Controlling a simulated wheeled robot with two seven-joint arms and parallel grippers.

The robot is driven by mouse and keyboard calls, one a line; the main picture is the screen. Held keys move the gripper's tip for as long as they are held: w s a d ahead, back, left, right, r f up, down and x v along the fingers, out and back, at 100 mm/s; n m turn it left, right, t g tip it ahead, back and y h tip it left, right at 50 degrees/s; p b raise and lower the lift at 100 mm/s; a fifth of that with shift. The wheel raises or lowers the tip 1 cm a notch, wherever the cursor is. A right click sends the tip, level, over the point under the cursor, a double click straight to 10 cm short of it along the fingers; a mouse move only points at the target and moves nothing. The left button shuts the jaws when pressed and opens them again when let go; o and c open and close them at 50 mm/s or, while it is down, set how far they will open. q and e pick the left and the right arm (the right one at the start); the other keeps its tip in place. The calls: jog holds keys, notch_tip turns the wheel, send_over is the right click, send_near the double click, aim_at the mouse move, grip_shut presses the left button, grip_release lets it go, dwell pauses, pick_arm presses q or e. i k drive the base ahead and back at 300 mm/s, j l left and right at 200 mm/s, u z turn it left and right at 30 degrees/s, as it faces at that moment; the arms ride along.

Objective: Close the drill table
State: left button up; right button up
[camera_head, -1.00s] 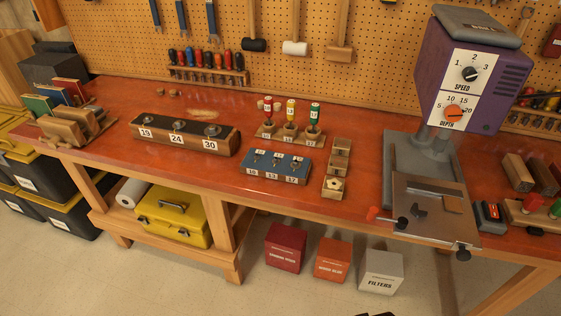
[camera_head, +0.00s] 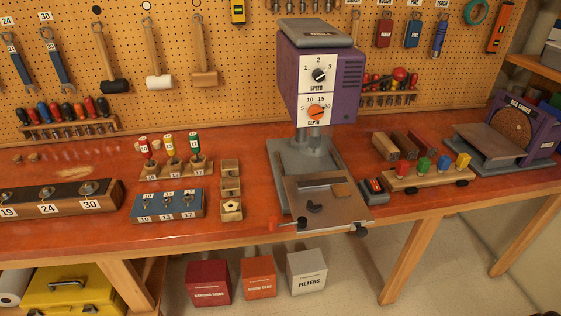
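The purple drill press (camera_head: 319,85) stands on the red-topped workbench, with a speed dial and an orange depth dial on its front. Its metal drill table (camera_head: 329,208) sits low in front of the grey base (camera_head: 283,165) and reaches out past the bench's front edge. A fence bar, a small wooden piece and a dark clamp lie on the table. Black knobs show at its front edge and a red-tipped handle (camera_head: 273,225) at its left. Neither of my grippers is in view.
Left of the press are small wooden trays (camera_head: 231,188), a blue block (camera_head: 167,206) and a rack of colored-handled bits (camera_head: 176,169). Right are a peg board (camera_head: 427,177) and a disc sander (camera_head: 508,140). Boxes (camera_head: 307,272) stand on the floor below.

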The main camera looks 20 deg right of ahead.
aim_at(344, 206)
jog(key=k+l+z, duration=0.15)
jog(key=z, duration=0.8)
